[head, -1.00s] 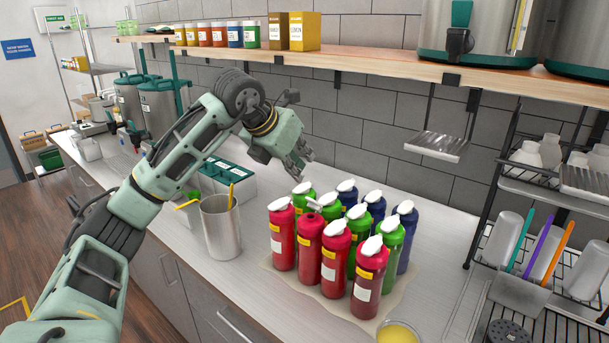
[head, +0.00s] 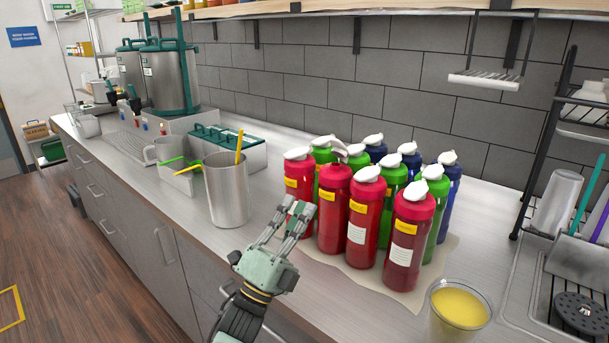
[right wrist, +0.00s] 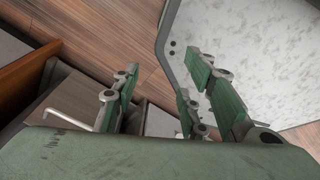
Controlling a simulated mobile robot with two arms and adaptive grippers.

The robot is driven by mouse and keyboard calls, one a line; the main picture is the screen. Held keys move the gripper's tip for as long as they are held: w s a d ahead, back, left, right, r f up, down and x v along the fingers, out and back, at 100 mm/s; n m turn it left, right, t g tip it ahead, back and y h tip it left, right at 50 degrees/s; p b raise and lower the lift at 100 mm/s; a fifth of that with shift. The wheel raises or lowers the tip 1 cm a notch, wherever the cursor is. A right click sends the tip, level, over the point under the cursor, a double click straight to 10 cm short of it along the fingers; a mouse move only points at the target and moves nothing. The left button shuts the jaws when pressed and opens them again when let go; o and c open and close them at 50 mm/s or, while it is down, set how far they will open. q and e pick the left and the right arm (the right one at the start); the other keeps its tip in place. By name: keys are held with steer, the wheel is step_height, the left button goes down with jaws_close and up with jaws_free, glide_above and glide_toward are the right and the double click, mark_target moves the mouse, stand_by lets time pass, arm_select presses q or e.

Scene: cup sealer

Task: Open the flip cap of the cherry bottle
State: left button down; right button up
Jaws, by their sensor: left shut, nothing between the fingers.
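Several red, green and blue bottles with white flip caps stand upright in rows on the counter. The labels are too small to read, so I cannot tell which is cherry. The second red bottle (head: 333,212) from the left has its cap (head: 340,150) tilted up, apparently open. The other red bottles, such as the front-right one (head: 407,240), have caps that look closed. My left gripper (head: 294,211) is shut and empty, in front of the leftmost red bottle (head: 298,178); I cannot tell if they touch. My right gripper (right wrist: 162,88) is open and empty, away from the bottles.
A steel cup (head: 227,190) with a yellow straw or stick stands left of the bottles. A clear cup of yellow liquid (head: 459,310) is at the front right. A wire rack (head: 550,130) and a shelf (head: 270,8) border the area. Some counter is free behind the cup.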

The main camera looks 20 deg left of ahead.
mark_target(340, 148)
arm_select(q)
steer(key=p+x, duration=0.5)
steer(key=x, duration=0.9)
steer(key=shift+s+d, duration=0.1)
steer(key=shift+s, duration=0.05)
steer(key=shift+r, duration=0.1)
steer(key=shift+p, duration=0.3)
steer(key=shift+r+p, duration=0.3)
steer(key=shift+p, duration=0.2)
steer(key=shift+g, duration=0.3)
